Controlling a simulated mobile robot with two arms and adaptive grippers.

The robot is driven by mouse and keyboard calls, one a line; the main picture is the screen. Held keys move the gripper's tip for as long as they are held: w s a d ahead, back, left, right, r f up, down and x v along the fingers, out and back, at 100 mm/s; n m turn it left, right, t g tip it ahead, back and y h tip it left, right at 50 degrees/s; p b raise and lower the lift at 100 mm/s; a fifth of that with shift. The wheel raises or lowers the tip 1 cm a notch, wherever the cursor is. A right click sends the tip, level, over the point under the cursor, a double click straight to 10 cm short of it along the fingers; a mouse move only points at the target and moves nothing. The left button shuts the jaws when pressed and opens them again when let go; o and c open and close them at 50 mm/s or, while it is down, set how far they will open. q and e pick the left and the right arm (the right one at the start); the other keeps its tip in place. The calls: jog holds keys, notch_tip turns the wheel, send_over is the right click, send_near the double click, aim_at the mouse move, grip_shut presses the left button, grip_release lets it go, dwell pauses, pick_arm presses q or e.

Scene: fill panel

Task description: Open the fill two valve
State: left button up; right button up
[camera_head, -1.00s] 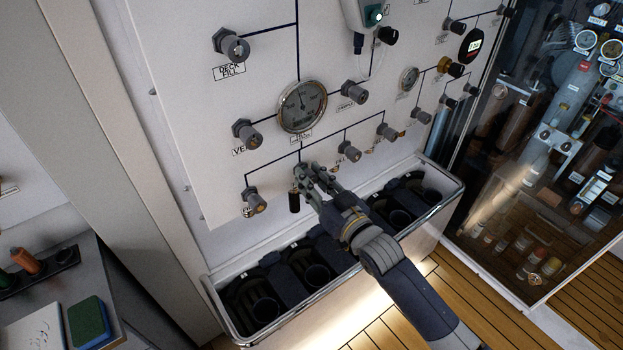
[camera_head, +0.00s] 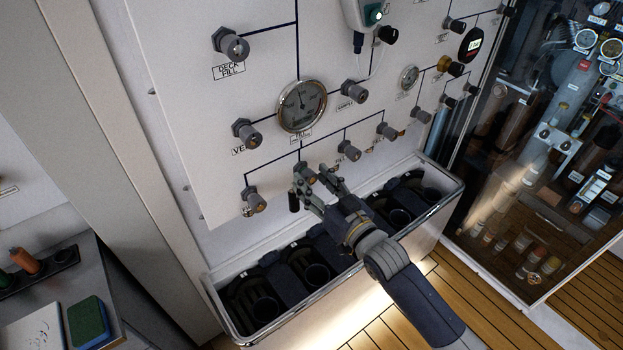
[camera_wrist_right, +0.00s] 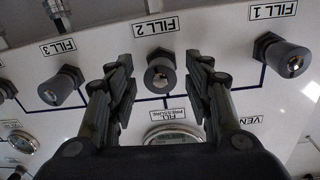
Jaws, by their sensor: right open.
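The fill two valve (camera_wrist_right: 160,73) is a grey round knob on the white panel, beside the FILL 2 label (camera_wrist_right: 156,26) in the wrist view, which is upside down. In the head view the valve (camera_head: 307,175) is partly hidden by my right gripper. My right gripper (camera_head: 314,176) is open, with one finger on either side of the valve. In the wrist view the open fingers of the gripper (camera_wrist_right: 159,66) flank the knob with gaps at both sides. My left gripper is not in view.
The fill one valve (camera_wrist_right: 291,60) and fill three valve (camera_wrist_right: 61,87) sit close on either side. A round pressure gauge (camera_head: 301,106) is above. A bin (camera_head: 225,318) with dark compartments stands below the panel. A glass cabinet (camera_head: 530,200) is at the right.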

jog(key=v, duration=1)
jog(key=shift+s+d, duration=0.2)
jog(key=shift+s, duration=0.1)
jog(key=shift+f, duration=0.15)
jog(key=s+d+f+m+g+h+b, duration=0.15)
jog(key=d+f, duration=0.25)
jog(key=f, duration=0.8)
jog(key=s+d+f+g+h+p, duration=0.1)
jog(key=s+d+f+g+h, duration=0.2)
jog(key=f, duration=0.9)
jog(key=s+d+f+m+g+h+b, duration=0.1)
jog(key=d+f+h, duration=0.3)
jog(key=f, duration=0.8)
jog(key=s+d+f+g, duration=0.2)
jog(key=s+d+f, duration=0.2)
jog(key=s+f, duration=0.55)
jog(key=s+d+f+g, duration=0.1)
jog(key=s+f+g, duration=0.2)
jog(key=s+f, duration=0.4)
jog(key=s+f+g+h+b, duration=0.1)
jog(key=s+f+g, duration=0.2)
jog(key=s, duration=1.8)
notch_tip(320, 180, down, 4)
jog(key=shift+d+f, duration=0.25)
jog(key=shift+d, duration=0.1)
jog(key=shift+w+m+g, duration=0.1)
jog(key=shift+m+g, duration=0.15)
